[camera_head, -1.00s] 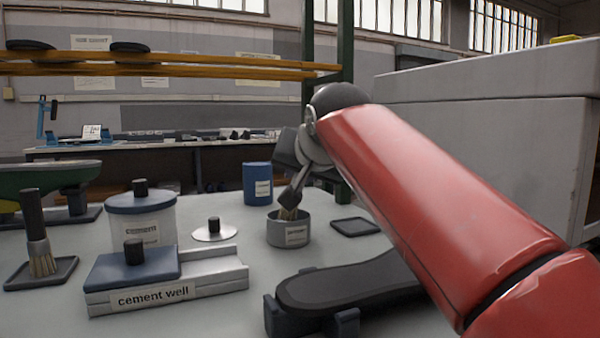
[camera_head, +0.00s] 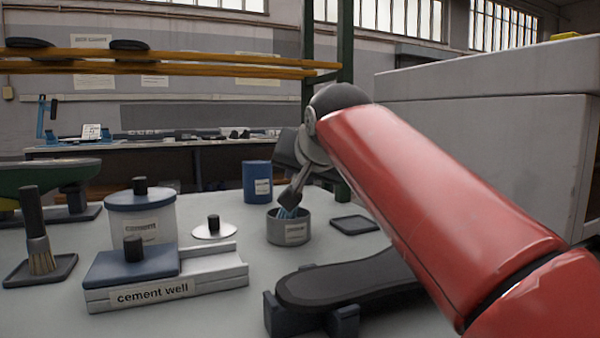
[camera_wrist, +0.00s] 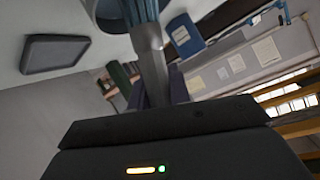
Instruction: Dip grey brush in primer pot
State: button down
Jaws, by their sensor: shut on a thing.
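My gripper (camera_head: 297,188) is shut on the grey brush (camera_head: 287,213), which points down at a tilt. The brush's bristles look blue, and their tips are inside the mouth of the grey primer pot (camera_head: 289,235). In the wrist view the brush's metal ferrule (camera_wrist: 150,62) and blue bristles stretch away from my gripper (camera_wrist: 162,98). The dark rim of the pot (camera_wrist: 100,14) is partly cut off at the top there. How deep the bristles reach is hidden by the pot wall.
A small black tray (camera_head: 354,225) lies empty right of the pot. A blue can (camera_head: 257,183) stands behind it, a lid with a black knob (camera_head: 214,229) to its left. The cement well (camera_head: 150,290), a lidded jar (camera_head: 141,220), another brush (camera_head: 39,245) and a dark sole shape (camera_head: 350,282) stand nearby.

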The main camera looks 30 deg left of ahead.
notch_tip(320, 180, up, 7)
jog(key=p, duration=0.6)
jog(key=shift+p, duration=0.4)
dwell(0.3)
